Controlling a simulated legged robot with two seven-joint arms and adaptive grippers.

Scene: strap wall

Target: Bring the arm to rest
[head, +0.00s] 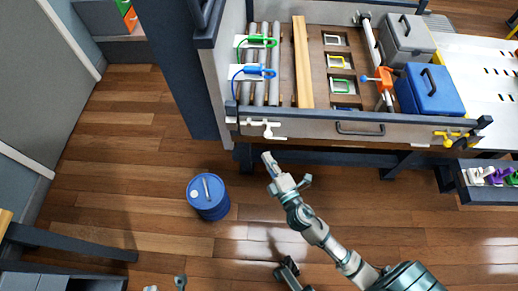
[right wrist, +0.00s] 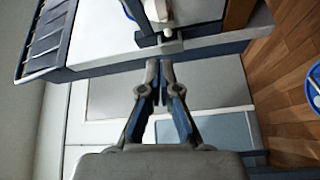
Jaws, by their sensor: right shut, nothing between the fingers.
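My right arm comes in from the lower right of the head view. My right gripper (head: 270,165) is just in front of the workbench's front edge, over the floor. In the right wrist view the fingertips of the right gripper (right wrist: 159,80) meet, with nothing between them. My left gripper does not show clearly in either view.
The workbench (head: 400,131) holds rods, a wooden plank (head: 302,62), a grey case (head: 407,40) and a blue case (head: 430,90). A white clamp (head: 267,129) is at its front edge. A blue drum (head: 208,198) stands on the floor left of the gripper. Floor is open around the drum.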

